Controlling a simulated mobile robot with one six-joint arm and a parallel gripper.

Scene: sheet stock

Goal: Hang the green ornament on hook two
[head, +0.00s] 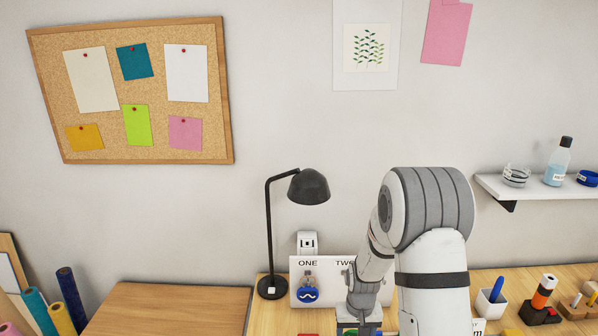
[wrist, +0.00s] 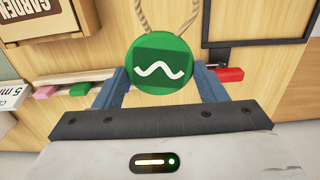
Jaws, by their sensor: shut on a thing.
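The green ornament (wrist: 161,64), a round disc with a white wavy line, is between the two blue-grey fingers of my gripper (wrist: 162,82) in the wrist view, shut on it. A pale cord loop rises from the ornament's top. In the head view a white panel (head: 329,296) carries the labels ONE and TWO. A blue ornament (head: 307,294) with a white mark hangs under ONE. My arm covers the area under TWO, so hook two is hidden. My gripper is low in front of the panel there, mostly out of sight.
A black desk lamp (head: 309,187) stands left of the panel. A white cup with a blue pen (head: 490,302) and an orange-and-black item (head: 541,300) stand on the table to the right. A wall shelf (head: 530,190) holds a bottle. The wrist view shows a red block (wrist: 229,74).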

